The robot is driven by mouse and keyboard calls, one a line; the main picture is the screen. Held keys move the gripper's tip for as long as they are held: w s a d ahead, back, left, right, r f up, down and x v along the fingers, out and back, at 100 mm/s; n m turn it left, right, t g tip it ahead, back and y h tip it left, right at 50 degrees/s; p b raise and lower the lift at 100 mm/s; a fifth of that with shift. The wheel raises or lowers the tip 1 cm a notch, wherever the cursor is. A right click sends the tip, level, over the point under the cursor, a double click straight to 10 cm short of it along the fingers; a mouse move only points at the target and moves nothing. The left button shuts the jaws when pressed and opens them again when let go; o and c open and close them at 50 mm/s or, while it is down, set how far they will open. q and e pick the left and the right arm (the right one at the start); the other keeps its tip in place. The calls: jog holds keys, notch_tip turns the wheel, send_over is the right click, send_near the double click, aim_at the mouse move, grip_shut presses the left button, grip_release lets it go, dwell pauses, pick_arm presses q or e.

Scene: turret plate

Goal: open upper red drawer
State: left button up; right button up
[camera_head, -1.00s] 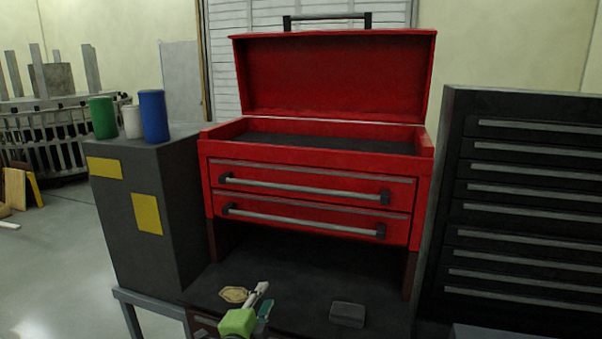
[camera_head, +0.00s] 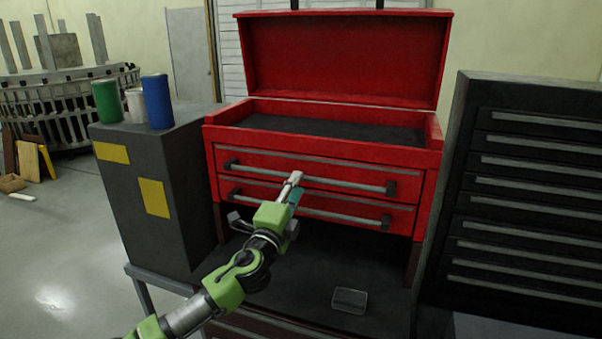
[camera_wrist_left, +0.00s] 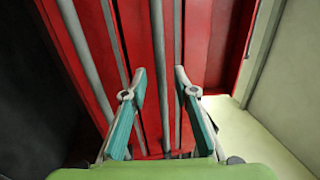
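The red toolbox stands with its lid raised in the head view. Its upper red drawer (camera_head: 320,165) is shut, with a long grey bar handle (camera_head: 345,183) on dark end mounts. The lower red drawer (camera_head: 330,205) below it is also shut. My left gripper (camera_head: 291,184) is in front of the upper handle near its middle. In the left wrist view, the gripper (camera_wrist_left: 160,76) is open, and the upper handle (camera_wrist_left: 158,30) runs between its two fingertips. Whether the fingers touch the handle cannot be told. My right gripper is not in view.
A dark cabinet (camera_head: 185,175) with green, white and blue cans (camera_head: 157,102) stands left. A black multi-drawer chest (camera_head: 530,200) stands close on the right. A small grey box (camera_head: 349,300) lies on the dark surface under the toolbox drawers.

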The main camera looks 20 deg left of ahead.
aim_at(319, 157)
pick_arm(q)
jog(key=shift+w+d+r+p, duration=0.1)
jog(key=shift+w+r+p, duration=0.1)
jog(key=shift+w, duration=0.8)
jog(key=shift+w+r+p, duration=0.15)
jog(key=shift+w+r, duration=0.05)
jog(key=shift+w, duration=0.8)
grip_shut()
